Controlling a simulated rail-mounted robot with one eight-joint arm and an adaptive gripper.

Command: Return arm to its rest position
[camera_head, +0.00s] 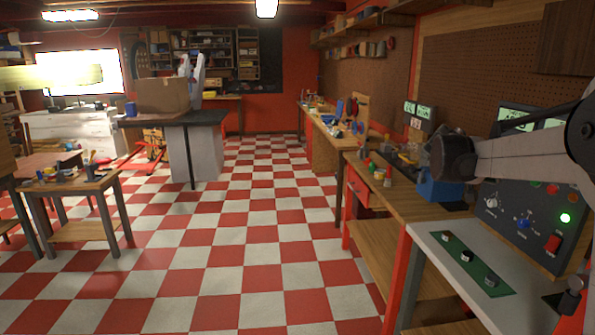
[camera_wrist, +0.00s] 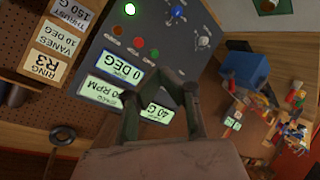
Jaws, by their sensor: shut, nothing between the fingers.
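My arm (camera_head: 525,155) reaches in from the right edge in the head view, above the workbench and in front of the control panel (camera_head: 510,243). Its dark end joint (camera_head: 452,157) is near the blue box (camera_head: 440,189). My gripper cannot be made out clearly in the head view. In the wrist view my gripper (camera_wrist: 165,76) is shut and empty, its dark fingers meeting in front of the panel's displays. The panel (camera_wrist: 150,50) appears upside down there, with a lit green lamp (camera_wrist: 130,9) and a blue knob (camera_wrist: 176,12).
A pale board (camera_head: 430,238) with small blocks on a green strip lies below the arm. The wooden bench (camera_head: 405,190) carries several small parts. In the wrist view, the blue box (camera_wrist: 244,72) stands right and labels (camera_wrist: 52,49) left.

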